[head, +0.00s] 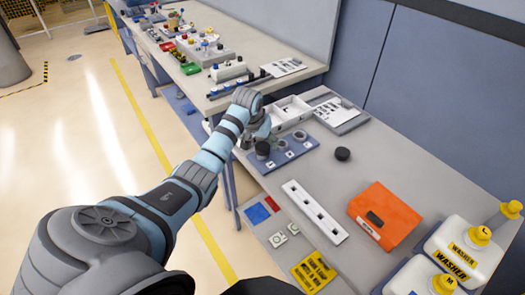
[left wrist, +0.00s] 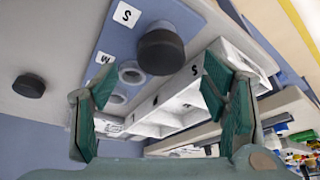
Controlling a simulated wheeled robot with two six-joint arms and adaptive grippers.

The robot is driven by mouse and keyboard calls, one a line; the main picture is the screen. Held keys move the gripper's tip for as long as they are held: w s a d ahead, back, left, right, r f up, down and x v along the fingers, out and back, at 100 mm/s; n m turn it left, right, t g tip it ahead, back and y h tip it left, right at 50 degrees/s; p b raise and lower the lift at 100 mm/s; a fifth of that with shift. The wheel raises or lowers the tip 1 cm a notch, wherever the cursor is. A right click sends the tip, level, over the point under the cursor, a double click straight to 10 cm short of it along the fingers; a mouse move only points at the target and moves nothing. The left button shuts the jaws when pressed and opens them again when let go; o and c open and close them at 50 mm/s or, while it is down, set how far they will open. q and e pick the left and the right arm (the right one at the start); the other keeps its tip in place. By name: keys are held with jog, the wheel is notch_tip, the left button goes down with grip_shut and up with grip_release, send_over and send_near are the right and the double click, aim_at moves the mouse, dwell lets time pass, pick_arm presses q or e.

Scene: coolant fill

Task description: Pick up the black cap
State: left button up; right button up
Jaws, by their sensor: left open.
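A black cap (head: 343,153) lies on the grey bench, right of a blue board (head: 277,163); it also shows at the left of the left wrist view (left wrist: 29,85). A second dark round cap (head: 262,148) sits on the blue board, and it shows larger in the left wrist view (left wrist: 161,52), near a label S. My left gripper (head: 264,128) is above the bench beside the board's far side. In the left wrist view my left gripper (left wrist: 155,95) has its green-padded fingers apart with nothing between them. My right gripper is not in view.
Two grey rings (head: 300,135) sit on the board. A white compartment tray (head: 290,108) stands just behind it. A white slotted strip (head: 314,212), an orange box (head: 384,215) and white washer jugs (head: 465,250) stand nearer. Bench around the loose cap is clear.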

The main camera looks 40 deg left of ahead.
aim_at(262, 147)
pick_arm(q)
jog(key=b+x, duration=0.1)
jog(key=x, duration=0.4)
jog(key=shift+s+f, duration=0.1)
jog(key=shift+s, duration=0.1)
jog(key=c, duration=1.1)
